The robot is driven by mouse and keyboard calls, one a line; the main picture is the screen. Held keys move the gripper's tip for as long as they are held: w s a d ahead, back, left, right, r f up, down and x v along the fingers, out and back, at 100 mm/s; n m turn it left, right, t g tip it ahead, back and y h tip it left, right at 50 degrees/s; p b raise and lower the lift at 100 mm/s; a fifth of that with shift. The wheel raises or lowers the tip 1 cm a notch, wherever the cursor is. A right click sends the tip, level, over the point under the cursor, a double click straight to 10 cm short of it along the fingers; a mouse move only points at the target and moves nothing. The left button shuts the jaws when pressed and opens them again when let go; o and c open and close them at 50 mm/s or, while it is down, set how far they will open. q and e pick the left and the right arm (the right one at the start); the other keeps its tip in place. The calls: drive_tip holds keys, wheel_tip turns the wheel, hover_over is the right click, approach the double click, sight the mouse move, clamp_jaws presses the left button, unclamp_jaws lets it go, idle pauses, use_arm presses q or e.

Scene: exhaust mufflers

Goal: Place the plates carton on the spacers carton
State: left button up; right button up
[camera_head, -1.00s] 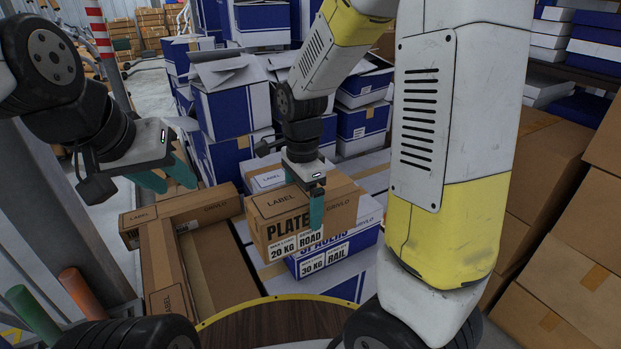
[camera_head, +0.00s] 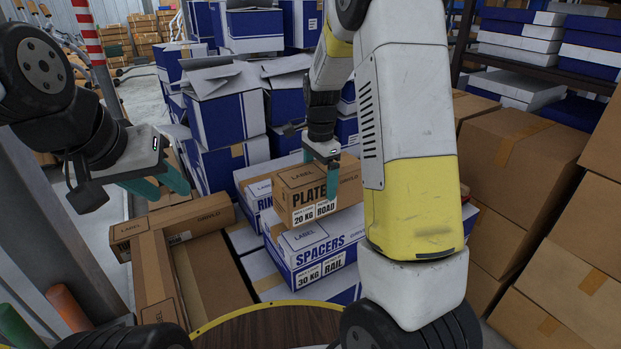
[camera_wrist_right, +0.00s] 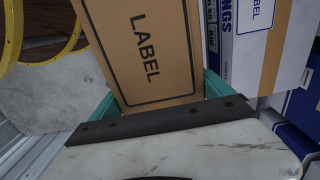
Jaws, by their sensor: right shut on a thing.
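The plates carton (camera_head: 300,207), a brown box marked PLATE, 20 KG and ROAD, is in my right gripper (camera_head: 322,170). The teal fingers are shut on it from above. It also fills the middle of the right wrist view (camera_wrist_right: 150,50), between the fingers, with its LABEL print facing the camera. The spacers carton (camera_head: 300,262), white and blue, lies directly below it. The plates carton covers part of its back top; I cannot tell whether they touch. My left gripper (camera_head: 160,186) is open and empty at the left, above brown cartons.
A white-blue rings carton (camera_head: 254,192) stands just behind and left of the plates carton. Long brown cartons (camera_head: 160,275) lie at the left. Blue-white boxes (camera_head: 225,105) are stacked behind. Brown boxes (camera_head: 510,165) are piled at the right.

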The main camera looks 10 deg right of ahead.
drive_tip(key=shift+w+d, duration=0.25)
drive_tip(key=shift+w, duration=0.2)
drive_tip(key=shift+f, duration=1.75)
drive_tip(key=shift+f, duration=0.15)
drive_tip(key=o, duration=1.8)
